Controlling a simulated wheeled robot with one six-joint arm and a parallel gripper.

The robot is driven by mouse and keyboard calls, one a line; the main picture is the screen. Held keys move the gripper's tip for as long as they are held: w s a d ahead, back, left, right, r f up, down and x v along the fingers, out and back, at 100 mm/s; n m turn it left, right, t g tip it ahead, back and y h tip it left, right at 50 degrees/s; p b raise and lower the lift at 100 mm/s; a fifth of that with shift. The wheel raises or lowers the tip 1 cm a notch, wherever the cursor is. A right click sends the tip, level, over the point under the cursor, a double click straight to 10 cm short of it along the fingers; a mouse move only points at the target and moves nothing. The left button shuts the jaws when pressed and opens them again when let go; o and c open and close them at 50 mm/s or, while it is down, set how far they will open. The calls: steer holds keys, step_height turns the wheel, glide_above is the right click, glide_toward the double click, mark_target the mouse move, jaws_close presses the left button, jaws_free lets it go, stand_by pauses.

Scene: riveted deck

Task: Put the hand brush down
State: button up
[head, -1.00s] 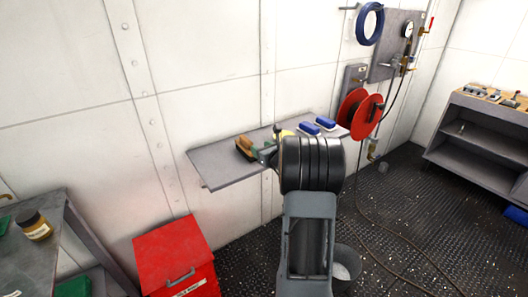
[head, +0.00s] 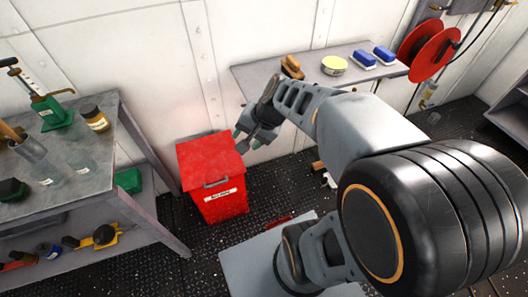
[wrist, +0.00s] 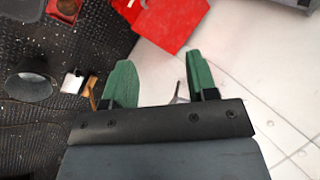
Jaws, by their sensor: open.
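A brown block-shaped brush (head: 291,66), which looks like the hand brush, rests on the left end of the grey wall shelf (head: 262,84). My gripper (head: 246,139) is off the shelf, in front of and below its left end, near the red bin. In the wrist view its two green fingers (wrist: 160,75) stand apart with nothing between them. The brush does not show in the wrist view.
A red lidded bin (head: 212,165) stands below my gripper. A cluttered grey workbench (head: 90,150) is at left. Small items lie on the dark floor, and a bucket (wrist: 30,82) shows in the wrist view.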

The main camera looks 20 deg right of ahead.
steer(key=s+d+n+h, duration=0.1)
steer(key=s+n+h, duration=0.3)
steer(key=s+n, duration=0.2)
steer(key=shift+s+d+f+n+g+h, duration=0.3)
steer(key=shift+d+n, duration=0.1)
steer(key=shift+n, duration=0.6)
steer(key=shift+r, duration=0.1)
